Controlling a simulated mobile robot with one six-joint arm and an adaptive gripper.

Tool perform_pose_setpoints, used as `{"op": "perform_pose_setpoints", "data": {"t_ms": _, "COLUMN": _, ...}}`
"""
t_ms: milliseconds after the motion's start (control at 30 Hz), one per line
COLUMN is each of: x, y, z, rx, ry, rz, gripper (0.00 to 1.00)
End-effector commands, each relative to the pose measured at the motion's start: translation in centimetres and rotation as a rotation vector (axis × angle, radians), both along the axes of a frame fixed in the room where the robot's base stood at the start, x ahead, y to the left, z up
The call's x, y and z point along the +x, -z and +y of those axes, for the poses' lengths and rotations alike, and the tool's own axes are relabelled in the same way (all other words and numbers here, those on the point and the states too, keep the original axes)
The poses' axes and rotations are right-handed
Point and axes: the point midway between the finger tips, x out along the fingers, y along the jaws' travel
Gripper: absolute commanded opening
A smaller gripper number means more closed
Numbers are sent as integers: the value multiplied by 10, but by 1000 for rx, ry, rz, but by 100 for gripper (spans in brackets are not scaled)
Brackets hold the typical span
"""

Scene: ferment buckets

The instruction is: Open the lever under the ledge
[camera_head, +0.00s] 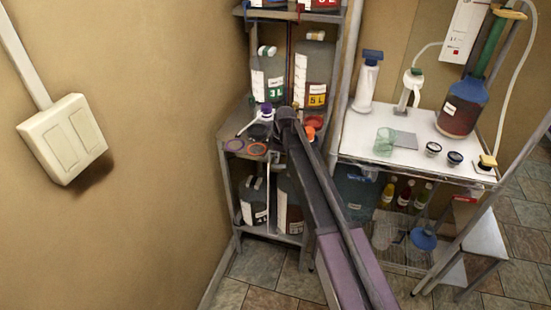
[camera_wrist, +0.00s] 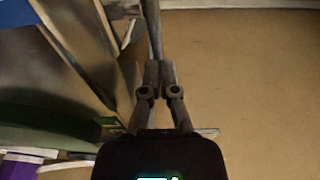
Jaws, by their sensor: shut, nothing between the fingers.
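The ledge (camera_head: 234,131) is the grey middle board of the shelf rack, seen in the head view. My arm reaches up to it from below right, its dark wrist end by the front edge. My gripper (camera_wrist: 160,70) shows in the wrist view with its two dark fingers together, shut and empty. A thin grey bar (camera_wrist: 154,32) runs away just beyond the fingertips; I cannot tell whether they touch it. I cannot pick out the lever for certain; my arm hides part of the space under the ledge.
Large bottles, one green-labelled (camera_head: 267,77) and one yellow-labelled (camera_head: 312,75), stand on the rack. A dark bottle (camera_head: 253,201) stands on the lower shelf. A white table (camera_head: 385,154) is to the right. The tan wall (camera_head: 130,190) closes off the left.

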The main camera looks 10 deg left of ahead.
Motion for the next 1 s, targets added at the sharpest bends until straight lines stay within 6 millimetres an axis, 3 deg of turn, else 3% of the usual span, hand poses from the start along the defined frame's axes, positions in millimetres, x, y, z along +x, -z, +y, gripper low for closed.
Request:
{"op": "perform_pose_setpoints", "data": {"t_ms": 667, "x": 0, "y": 7, "z": -4, "rx": -2, "ry": 1, "rz": 0, "gripper": 0}}
{"op": "perform_pose_setpoints", "data": {"t_ms": 1000, "x": 10, "y": 12, "z": -25, "rx": -71, "ry": 27, "rz": 8, "gripper": 0}}
